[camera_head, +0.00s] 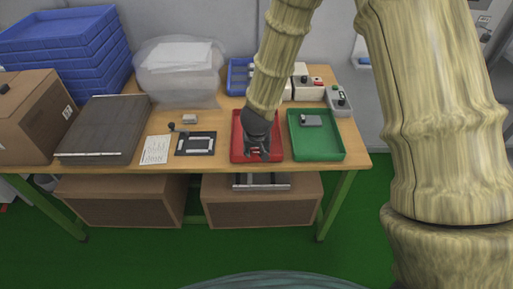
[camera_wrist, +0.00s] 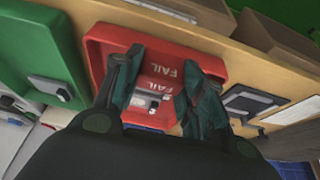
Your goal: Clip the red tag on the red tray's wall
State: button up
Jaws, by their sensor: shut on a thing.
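The red tray (camera_head: 236,153) lies on the table, left of the green tray. My gripper (camera_head: 258,153) is over its front part, pointing down. In the wrist view the red tray (camera_wrist: 105,42) lies beneath my gripper (camera_wrist: 160,75). The gripper is shut on the red tag (camera_wrist: 160,70), which shows white "FAIL" lettering between the fingers. I cannot tell whether the tag touches the wall. A grey piece (camera_wrist: 147,101) shows behind the tag, partly hidden by the fingers.
The green tray (camera_head: 335,153) holds a small grey device (camera_head: 311,121). A black fixture (camera_head: 196,144) and a paper sheet (camera_head: 157,149) lie left of the red tray. Small devices and a blue bin (camera_head: 238,76) stand behind. Cardboard boxes are under the table.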

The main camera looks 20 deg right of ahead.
jog(key=shift+f, duration=0.55)
dwell(0.6)
jog(key=o, duration=1)
jog(key=shift+c, duration=0.2)
jog(key=shift+r, duration=0.1)
jog(key=shift+r+p, duration=3.45)
jog(key=shift+p, duration=0.05)
